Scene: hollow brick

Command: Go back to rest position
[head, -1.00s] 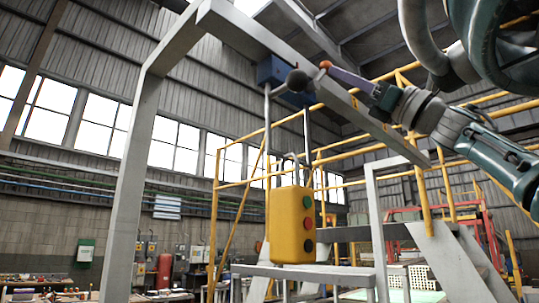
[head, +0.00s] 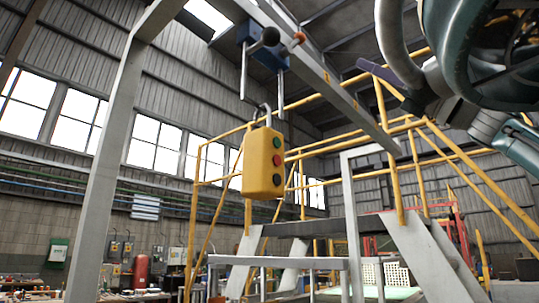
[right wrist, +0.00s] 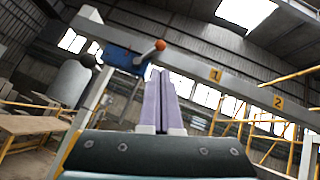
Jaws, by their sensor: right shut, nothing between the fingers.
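The block carries a lever with an orange knob (head: 299,38) and one with a black knob (head: 270,37). The block also shows in the right wrist view (right wrist: 127,58). My left gripper is in neither current view.
A yellow control box (head: 263,163) with green, red and dark buttons hangs below the block. A grey beam frame (head: 115,150) stands at left. Yellow railings (head: 395,160) and a sloped grey stair side (head: 435,260) stand at right. A work table (right wrist: 35,124) shows at left in the wrist view.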

